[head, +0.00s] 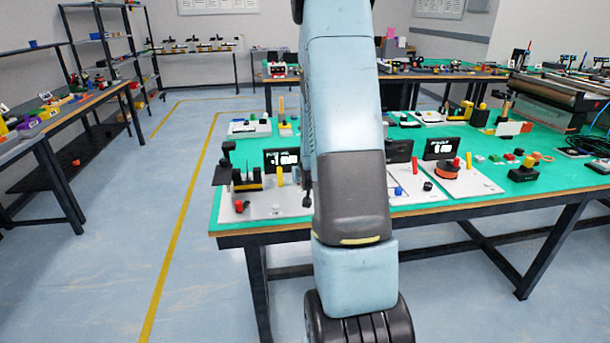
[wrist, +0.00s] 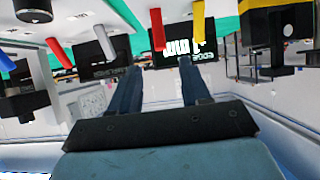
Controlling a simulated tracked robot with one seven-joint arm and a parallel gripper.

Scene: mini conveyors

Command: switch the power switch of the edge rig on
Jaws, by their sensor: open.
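My gripper (wrist: 158,60) shows in the wrist view with its two dark fingers apart and nothing between them. In the head view it is hidden behind my arm. The wrist picture looks upside down. A black display (wrist: 183,45) with white digits and a small label, perhaps the edge rig's, stands beyond the fingertips. A red post (wrist: 157,25) and a yellow post (wrist: 198,20) are near it. In the head view the leftmost rig has a white base (head: 262,205), a display (head: 281,158) and a yellow post (head: 280,176). I cannot clearly pick out the power switch.
A black mechanism (wrist: 275,45) is at the right in the wrist view, close to the fingers' side. Other rigs crowd the green table (head: 550,182). The floor (head: 120,260) to the left is clear.

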